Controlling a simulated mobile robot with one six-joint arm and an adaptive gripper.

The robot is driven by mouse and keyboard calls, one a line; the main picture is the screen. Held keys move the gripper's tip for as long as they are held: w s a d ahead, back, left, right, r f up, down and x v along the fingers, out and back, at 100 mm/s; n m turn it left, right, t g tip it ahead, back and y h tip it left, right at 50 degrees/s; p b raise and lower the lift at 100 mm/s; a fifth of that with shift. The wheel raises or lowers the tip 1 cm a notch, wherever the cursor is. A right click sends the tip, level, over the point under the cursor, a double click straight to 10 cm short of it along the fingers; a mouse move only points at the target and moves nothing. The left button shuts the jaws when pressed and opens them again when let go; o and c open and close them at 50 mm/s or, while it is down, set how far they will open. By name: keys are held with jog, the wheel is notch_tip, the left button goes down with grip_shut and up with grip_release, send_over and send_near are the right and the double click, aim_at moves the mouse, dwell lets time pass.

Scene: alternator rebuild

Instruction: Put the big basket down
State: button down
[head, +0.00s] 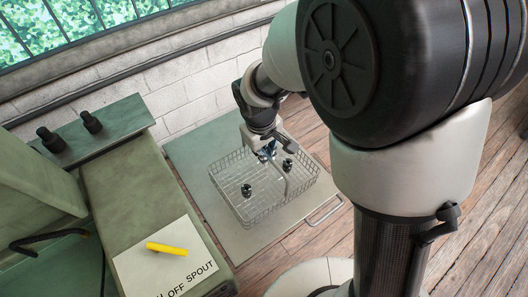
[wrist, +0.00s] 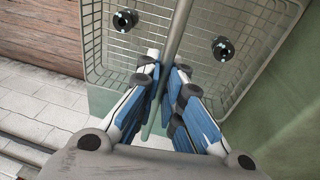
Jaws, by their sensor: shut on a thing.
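The big basket (head: 258,217) is a wire basket with a bar handle across its middle, in the centre of the head view. Its mesh wall also shows in the wrist view (wrist: 98,72). My gripper (head: 266,152) is above the middle of the basket. In the wrist view its blue-padded fingers (wrist: 168,72) are shut on the handle bar (wrist: 178,30), one finger on each side. Two small dark parts, one at the left (head: 246,190) and one at the right (head: 287,164), sit inside the basket. The basket looks level; I cannot tell whether its base touches the surface below.
A flat grey-green platform (head: 190,160) with a metal pull handle (head: 326,212) lies under the basket. A green bench (head: 135,190) stands at the left, with a white labelled sheet (head: 140,268) and a yellow object (head: 167,248). A white brick wall (head: 190,105) is behind.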

jog(key=shift+f+b, duration=0.6)
jog(key=shift+f, duration=1.45)
jog(key=shift+f, duration=0.25)
jog(key=c, duration=1.7)
grip_release()
jog(key=shift+r, duration=0.2)
notch_tip(320, 180, up, 11)
jog(key=s+p, duration=0.2)
jog(key=p, duration=0.1)
jog(key=s+d+r+m+t, duration=0.1)
jog(key=s+d+r+m, duration=0.2)
jog(key=s+d+r, duration=0.6)
jog(key=s+d+r+m, duration=0.1)
jog(key=s, duration=0.2)
jog(key=s+d+r+m+t, duration=0.1)
jog(key=s, duration=0.2)
jog(key=s+d+r+m, duration=0.1)
jog(key=s+m, duration=0.1)
jog(key=shift+s+d+r+t+y, duration=0.3)
jog(key=shift+s+d+t, duration=0.05)
jog(key=shift+s+t, duration=0.05)
